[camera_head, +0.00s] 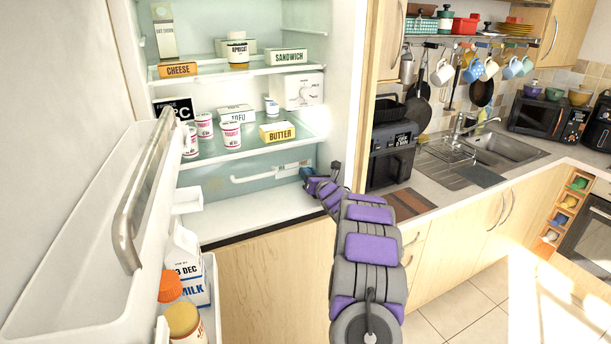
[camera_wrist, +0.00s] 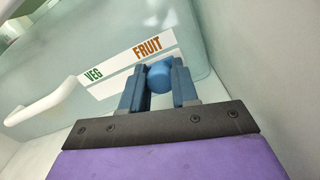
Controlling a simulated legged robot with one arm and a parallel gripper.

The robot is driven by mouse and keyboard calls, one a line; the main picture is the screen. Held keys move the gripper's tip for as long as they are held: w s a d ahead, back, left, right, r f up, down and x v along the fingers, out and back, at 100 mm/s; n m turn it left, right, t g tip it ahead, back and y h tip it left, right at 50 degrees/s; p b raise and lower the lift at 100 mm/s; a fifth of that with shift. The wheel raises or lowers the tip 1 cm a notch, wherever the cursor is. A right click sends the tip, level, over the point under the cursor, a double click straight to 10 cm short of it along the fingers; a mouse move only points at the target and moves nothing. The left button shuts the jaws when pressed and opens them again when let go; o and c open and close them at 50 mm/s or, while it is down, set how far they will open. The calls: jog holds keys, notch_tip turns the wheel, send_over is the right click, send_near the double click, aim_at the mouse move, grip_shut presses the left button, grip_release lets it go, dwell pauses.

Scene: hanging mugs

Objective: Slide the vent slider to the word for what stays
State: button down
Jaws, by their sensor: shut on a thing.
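The crisper drawer (camera_head: 225,184) is at the bottom of the open fridge. In the wrist view its front (camera_wrist: 105,45) bears a white strip (camera_wrist: 112,85) with the green word VEG (camera_wrist: 94,75) on the left and the orange word FRUIT (camera_wrist: 147,48) on the right. The blue round vent slider knob (camera_wrist: 159,77) is just below FRUIT, between my two blue fingers. My gripper (camera_wrist: 157,84) is shut on this knob. In the head view my gripper (camera_head: 307,174) reaches the drawer's right end, and the knob cannot be made out there.
A white drawer handle (camera_head: 265,176) runs left of my gripper. Glass shelves above hold cheese (camera_head: 178,70), sandwich (camera_head: 288,56), tofu (camera_head: 236,112), yogurt pots and butter (camera_head: 277,132). The open fridge door (camera_head: 85,225) holds milk (camera_head: 190,285) and jars at left.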

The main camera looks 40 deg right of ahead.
jog(key=shift+w+r, duration=0.15)
jog(key=shift+r, duration=0.55)
jog(key=c, duration=0.8)
grip_release()
jog(key=shift+r, duration=0.1)
jog(key=shift+c, duration=0.2)
jog(key=shift+s+d+f, duration=0.15)
jog(key=shift+s+f, duration=0.1)
jog(key=shift+f, duration=0.2)
jog(key=shift+s+d+f, duration=0.1)
jog(key=shift+f, duration=0.15)
jog(key=v, duration=1.7)
jog(key=shift+p, duration=0.45)
